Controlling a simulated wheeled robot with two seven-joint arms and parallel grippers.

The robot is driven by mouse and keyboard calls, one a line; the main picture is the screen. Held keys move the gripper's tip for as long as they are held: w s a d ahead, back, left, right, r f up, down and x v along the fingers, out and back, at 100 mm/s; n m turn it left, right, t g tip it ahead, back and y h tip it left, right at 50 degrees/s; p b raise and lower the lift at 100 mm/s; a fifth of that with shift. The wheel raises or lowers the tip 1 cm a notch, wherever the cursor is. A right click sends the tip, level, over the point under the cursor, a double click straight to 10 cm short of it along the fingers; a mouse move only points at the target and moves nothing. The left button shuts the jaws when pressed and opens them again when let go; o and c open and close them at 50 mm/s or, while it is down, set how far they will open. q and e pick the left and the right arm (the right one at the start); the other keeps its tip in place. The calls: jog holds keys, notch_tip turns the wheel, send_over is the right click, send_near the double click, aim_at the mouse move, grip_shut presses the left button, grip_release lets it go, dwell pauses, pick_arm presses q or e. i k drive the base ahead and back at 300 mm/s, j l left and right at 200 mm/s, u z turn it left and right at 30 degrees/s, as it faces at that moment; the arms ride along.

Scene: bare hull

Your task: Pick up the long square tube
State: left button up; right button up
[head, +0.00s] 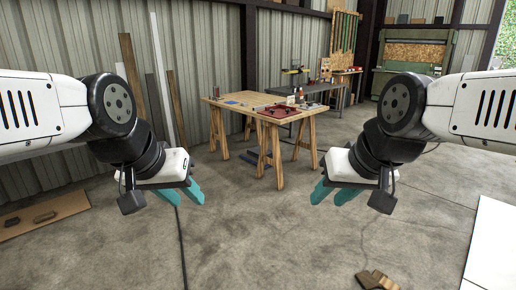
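Several long thin pieces lean upright against the corrugated wall at the left. From here I cannot tell which, if any, is the square tube. My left gripper (182,195) has teal fingers, spread apart and empty, hanging over the floor left of the wooden table. My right gripper (334,192) is also open and empty, over the floor to the right of the table. Both are well apart from the leaning pieces.
The wooden trestle table (235,105) holds a red frame-like item (278,112) and small things. A darker bench (335,88) stands behind it. A brown board (45,214) lies at left, a brown object (376,280) in front, a white panel (494,245) at right.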

aim_at(262, 107)
jog(key=i, duration=1.95)
jog(key=i+j, duration=0.1)
jog(key=i, duration=1.85)
jog(key=l+z, duration=0.05)
jog(key=l, duration=0.05)
